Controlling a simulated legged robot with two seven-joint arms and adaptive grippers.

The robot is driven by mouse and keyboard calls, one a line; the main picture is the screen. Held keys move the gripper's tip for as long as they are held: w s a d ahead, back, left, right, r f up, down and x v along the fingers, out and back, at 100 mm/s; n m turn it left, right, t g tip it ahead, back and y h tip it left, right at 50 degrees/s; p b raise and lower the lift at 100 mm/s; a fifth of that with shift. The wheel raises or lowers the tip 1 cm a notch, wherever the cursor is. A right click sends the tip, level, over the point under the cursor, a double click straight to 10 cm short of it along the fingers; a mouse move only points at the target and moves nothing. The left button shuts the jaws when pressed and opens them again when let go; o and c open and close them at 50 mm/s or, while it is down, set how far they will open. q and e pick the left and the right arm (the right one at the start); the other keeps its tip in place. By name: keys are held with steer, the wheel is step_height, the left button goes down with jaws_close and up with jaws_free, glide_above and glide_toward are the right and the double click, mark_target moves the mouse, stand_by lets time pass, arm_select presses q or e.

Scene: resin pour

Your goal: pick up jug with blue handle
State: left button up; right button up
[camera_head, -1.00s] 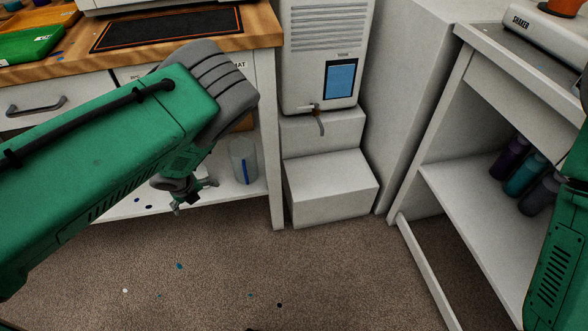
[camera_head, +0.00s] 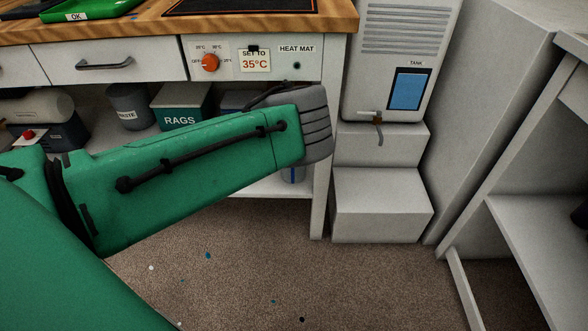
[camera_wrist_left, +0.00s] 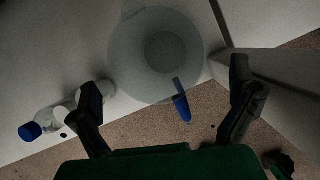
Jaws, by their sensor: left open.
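The translucent jug (camera_wrist_left: 155,60) with a blue handle (camera_wrist_left: 181,103) stands on the white shelf under the bench. The left wrist view looks down into its mouth, with the handle towards my gripper. My left gripper (camera_wrist_left: 163,80) is open and empty, one finger on each side of the jug's near part. I cannot tell whether the fingers touch it. In the head view my left forearm covers the gripper and most of the jug; only a bit of the blue handle (camera_head: 292,175) shows below it. My right gripper is out of view.
A clear bottle with a blue cap (camera_wrist_left: 30,131) lies left of the jug. A bench leg (camera_head: 319,200) stands close on the right, beside white steps (camera_head: 380,205) under a tank unit (camera_head: 400,60). A rags bin (camera_head: 180,108) and waste bin (camera_head: 128,107) sit further left.

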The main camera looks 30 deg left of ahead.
arm_select(q)
steer(key=b+x, duration=0.2)
steer(key=x, duration=0.1)
steer(key=b+x, duration=0.1)
steer(key=x, duration=0.1)
steer(key=shift+w+a+b, duration=0.3)
steer(key=shift+w, duration=0.05)
steer(key=c, duration=1.3)
steer(key=shift+c, duration=0.3)
